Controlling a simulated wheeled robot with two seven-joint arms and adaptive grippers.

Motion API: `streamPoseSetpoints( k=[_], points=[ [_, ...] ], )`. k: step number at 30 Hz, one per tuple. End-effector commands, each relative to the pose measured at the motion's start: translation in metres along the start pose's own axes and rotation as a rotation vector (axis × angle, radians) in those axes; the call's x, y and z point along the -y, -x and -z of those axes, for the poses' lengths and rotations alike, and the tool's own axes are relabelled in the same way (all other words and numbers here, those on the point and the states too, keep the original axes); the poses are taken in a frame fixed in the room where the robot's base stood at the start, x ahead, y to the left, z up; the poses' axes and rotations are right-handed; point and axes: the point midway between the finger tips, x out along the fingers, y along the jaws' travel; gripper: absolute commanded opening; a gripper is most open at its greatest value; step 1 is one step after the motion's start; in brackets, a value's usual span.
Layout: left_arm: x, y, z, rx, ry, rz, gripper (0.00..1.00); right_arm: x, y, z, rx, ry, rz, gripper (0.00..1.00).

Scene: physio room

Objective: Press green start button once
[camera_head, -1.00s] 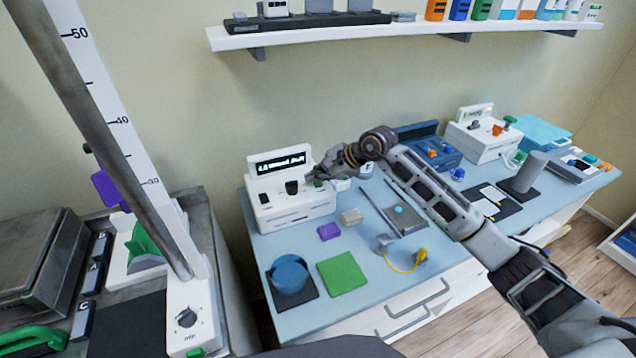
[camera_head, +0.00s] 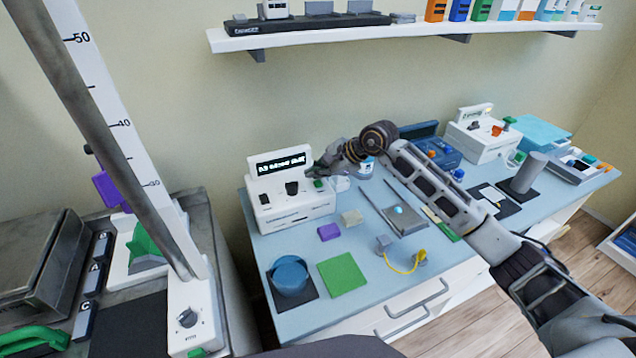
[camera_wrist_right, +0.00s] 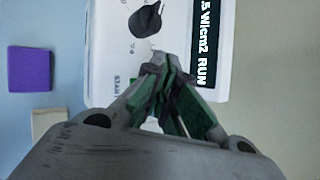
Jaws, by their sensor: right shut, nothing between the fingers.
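The white console (camera_head: 292,208) stands at the left end of the blue table, with a raised display (camera_head: 282,163), a black knob (camera_head: 292,188) and the green start button (camera_head: 318,183). In the right wrist view the display (camera_wrist_right: 207,50) ends in "RUN" and the knob (camera_wrist_right: 146,19) shows near a partly hidden START label. My right gripper (camera_head: 311,172) is shut and empty, its tips just above the green button, seemingly apart from it. In the wrist view the shut fingers (camera_wrist_right: 165,75) cover the button's place; green shows around them. My left gripper is not in view.
A purple block (camera_head: 329,232), a beige block (camera_head: 351,217), a green pad (camera_head: 342,274) and a blue round container (camera_head: 290,274) lie in front of the console. A blue device (camera_head: 430,148) and another white device (camera_head: 482,142) stand to the right. A wall shelf (camera_head: 400,33) hangs above.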

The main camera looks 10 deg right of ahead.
Motion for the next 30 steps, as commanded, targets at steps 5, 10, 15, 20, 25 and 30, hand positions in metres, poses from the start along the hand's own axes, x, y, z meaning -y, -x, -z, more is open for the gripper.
streamPoseSetpoints(
  k=[5, 10, 15, 20, 25, 30],
  points=[
    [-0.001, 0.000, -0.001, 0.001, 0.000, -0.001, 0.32, 0.000, 0.000, 0.000, 0.000, 0.000, 0.000, 0.00],
    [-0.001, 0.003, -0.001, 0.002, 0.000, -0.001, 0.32, 0.003, 0.004, -0.003, 0.000, 0.000, 0.001, 0.00],
    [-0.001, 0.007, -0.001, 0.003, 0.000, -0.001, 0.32, 0.009, 0.012, -0.008, -0.001, 0.001, 0.001, 0.00],
    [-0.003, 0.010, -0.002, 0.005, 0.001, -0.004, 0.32, 0.013, 0.018, -0.013, -0.001, 0.001, 0.001, 0.00],
    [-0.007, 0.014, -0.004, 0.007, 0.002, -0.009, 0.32, 0.019, 0.025, -0.019, 0.000, 0.001, 0.001, 0.00],
    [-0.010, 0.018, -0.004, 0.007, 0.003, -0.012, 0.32, 0.024, 0.032, -0.024, 0.001, 0.001, 0.001, 0.00]
  ],
)
